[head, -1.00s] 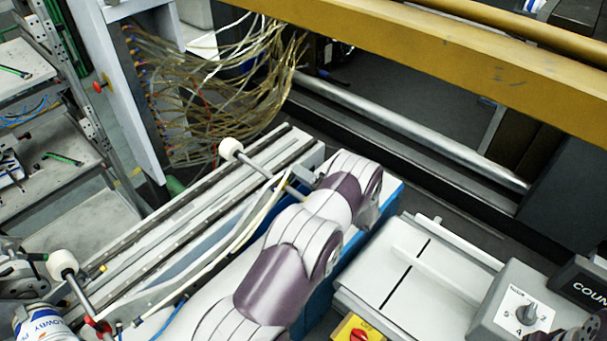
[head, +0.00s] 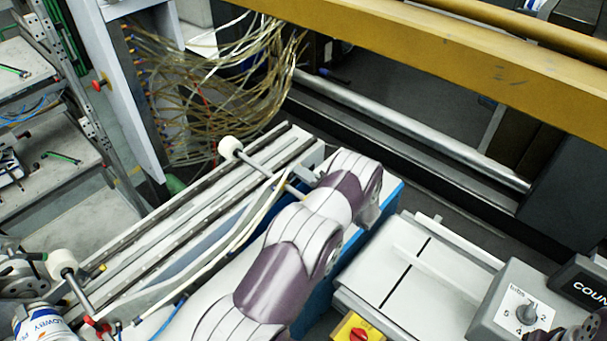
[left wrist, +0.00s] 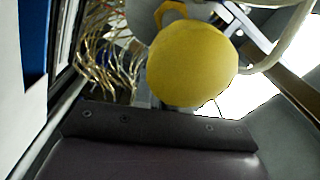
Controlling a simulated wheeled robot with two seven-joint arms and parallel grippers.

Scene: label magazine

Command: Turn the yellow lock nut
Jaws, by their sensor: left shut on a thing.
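The yellow lock nut (left wrist: 192,65) fills the upper middle of the left wrist view as a large rounded yellow body. A yellow loop shows just behind its top left. My left gripper (left wrist: 160,128) shows there as a dark bar with screws, right below the nut, and is shut on the nut. Its fingertips are not clearly visible. In the head view my left arm reaches up from the bottom middle over the blue-sided machine (head: 322,292), and its wrist hides the jaws and the nut.
White-knobbed rods (head: 230,147) and long rails (head: 190,215) lie left of my arm. A white feed table (head: 400,270), a red-and-yellow switch (head: 358,333) and a grey dial box (head: 515,305) stand at right. A yellow beam (head: 440,55) crosses the top.

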